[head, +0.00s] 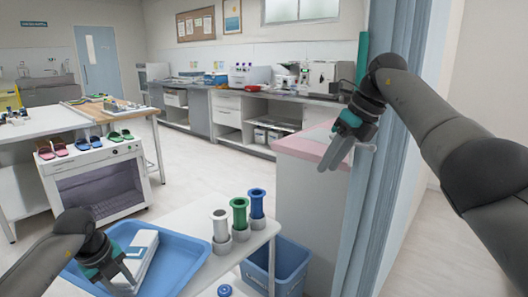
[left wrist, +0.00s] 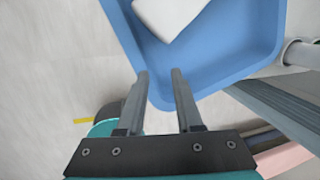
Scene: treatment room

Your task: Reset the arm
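My left gripper (head: 122,284) is low at the left of the head view, over the near part of a blue tray (head: 190,252). In the left wrist view its two fingers (left wrist: 161,75) are apart with nothing between them, pointing at the tray's rim (left wrist: 215,98). A white item (head: 146,240) lies in the tray, just past the fingers; it also shows in the left wrist view (left wrist: 172,14). My right gripper (head: 334,160) hangs at the right, fingers downward, in front of a pink-topped counter (head: 300,147). The gap between its fingers is unclear, and no held object is clear.
White, green and blue spools (head: 239,214) stand beside the tray. A blue bin (head: 289,262) is on the floor to the right. A blue curtain or post (head: 385,150) is close to my right arm. A white cabinet (head: 100,185) with clogs stands left; open floor lies beyond.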

